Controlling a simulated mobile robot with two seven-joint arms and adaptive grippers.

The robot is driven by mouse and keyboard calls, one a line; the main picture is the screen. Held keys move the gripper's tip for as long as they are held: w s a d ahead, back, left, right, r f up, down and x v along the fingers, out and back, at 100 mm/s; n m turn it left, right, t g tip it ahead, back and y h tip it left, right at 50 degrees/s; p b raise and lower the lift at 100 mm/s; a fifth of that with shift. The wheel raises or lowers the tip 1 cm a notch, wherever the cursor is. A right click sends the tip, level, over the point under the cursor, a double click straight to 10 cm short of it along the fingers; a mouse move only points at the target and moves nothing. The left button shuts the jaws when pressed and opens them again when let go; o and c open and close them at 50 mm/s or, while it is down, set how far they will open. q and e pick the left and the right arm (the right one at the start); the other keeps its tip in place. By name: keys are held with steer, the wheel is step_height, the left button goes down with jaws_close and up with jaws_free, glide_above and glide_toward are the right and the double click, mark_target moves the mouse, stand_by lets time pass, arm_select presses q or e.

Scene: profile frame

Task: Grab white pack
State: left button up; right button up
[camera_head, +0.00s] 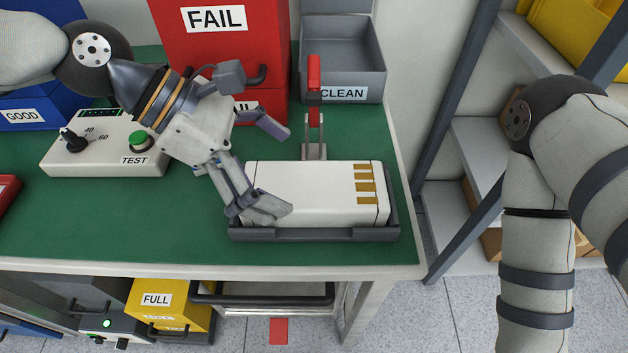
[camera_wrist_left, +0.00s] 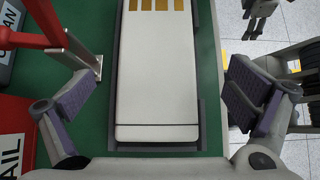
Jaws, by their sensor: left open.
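The white pack (camera_head: 310,192) lies flat in a dark grey tray (camera_head: 315,234) at the front right of the green bench, with gold contact strips at its right end. My left gripper (camera_head: 270,166) is open and empty over the pack's left end. In the left wrist view, its fingers (camera_wrist_left: 165,103) are spread wide on either side of the white pack (camera_wrist_left: 158,75), with a gap on both sides. My right arm comes in at the right of the head view, its gripper out of that view; a small gripper, seemingly my right one (camera_wrist_left: 262,16), shows in the left wrist view.
A red-handled clamp (camera_head: 314,90) stands upright right behind the pack. A grey CLEAN bin (camera_head: 345,60) and red FAIL boxes (camera_head: 222,50) are at the back. A test box (camera_head: 100,150) stands left. The bench's front edge is close to the tray.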

mark_target(319, 183)
arm_select(q)
steer(key=x, duration=0.6)
steer(key=shift+w+d+b, duration=0.2)
steer(key=shift+d+b, duration=0.05)
steer(key=shift+b, duration=0.15)
steer(key=shift+r, duration=0.15)
steer(key=c, duration=1.7)
arm_select(e)
steer(key=shift+s+f, duration=0.4)
steer(key=shift+f, duration=0.15)
arm_select(q)
steer(key=shift+w+r, duration=0.1)
steer(key=shift+r, duration=0.3)
step_height(319, 183, up, 3)
steer(key=shift+r+p, duration=0.1)
steer(key=shift+p, duration=0.3)
steer(key=s+d+r, duration=0.2)
steer(key=s+r, duration=0.1)
steer(key=s+d+r+p, duration=0.1)
steer(key=s+d+r, duration=0.2)
steer(key=s, duration=0.1)
steer(key=s+d+r+p, duration=0.1)
steer(key=s+d+r, duration=0.2)
steer(key=s, duration=0.1)
steer(key=shift+s+d, duration=0.1)
steer(key=shift+s, duration=0.15)
arm_select(e)
steer(key=shift+t, duration=0.7)
steer(key=w+r, duration=0.4)
steer(key=shift+w, duration=0.1)
